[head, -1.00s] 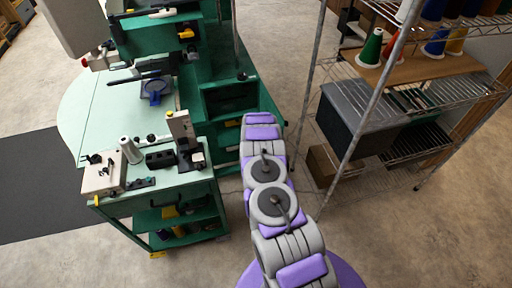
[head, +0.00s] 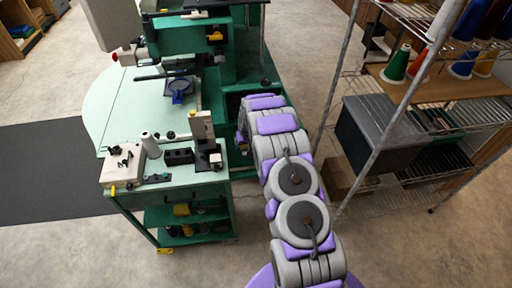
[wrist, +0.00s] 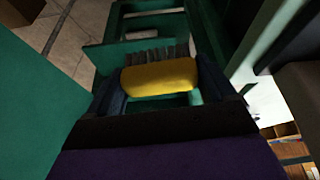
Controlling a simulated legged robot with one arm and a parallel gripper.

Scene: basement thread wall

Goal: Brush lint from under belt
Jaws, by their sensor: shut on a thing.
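A brush with a yellow body (wrist: 160,77) and a row of dark bristles (wrist: 150,54) shows in the wrist view. My gripper (wrist: 162,88) is shut on the yellow body, with one dark finger on each side. The bristles point away from the gripper, toward green framework. The green machine (head: 235,55) stands left of and beyond my arm in the head view. My gripper and the brush are hidden there, behind my arm and the machine's lower part. I cannot make out the belt or any lint in either view.
A pale green worktable (head: 125,105) with small tools and a white cone adjoins the machine. A wire shelf (head: 420,100) with thread cones and a grey bin (head: 375,135) stands close on the right. Green panels surround my gripper closely. Floor is open at the front left.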

